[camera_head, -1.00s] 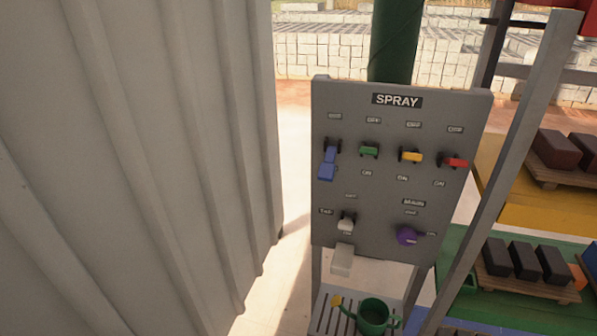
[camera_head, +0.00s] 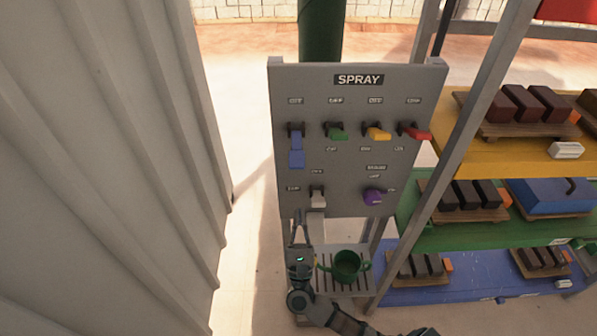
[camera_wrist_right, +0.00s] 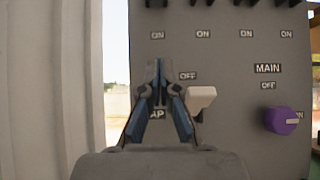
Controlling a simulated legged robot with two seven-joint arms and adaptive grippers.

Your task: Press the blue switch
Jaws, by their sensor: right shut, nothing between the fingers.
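The blue switch (camera_head: 296,151) is the leftmost lever in the top row of a grey panel (camera_head: 345,160) marked SPRAY. Its blue handle hangs down in the head view. My right gripper (camera_head: 300,214) is shut and empty, pointing up at the panel's lower left, below the blue switch and apart from it. In the right wrist view the fingertips (camera_wrist_right: 158,64) are together in front of the panel's left edge, beside the white lever (camera_wrist_right: 200,98). The blue handle does not show clearly there. My left gripper is out of view.
Green (camera_head: 337,133), yellow (camera_head: 378,133) and red (camera_head: 418,133) levers sit right of the blue one. A purple knob (camera_head: 373,197) is lower right. A green watering can (camera_head: 347,265) stands on a slatted tray below. A corrugated wall (camera_head: 100,170) is left; shelves with blocks are right.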

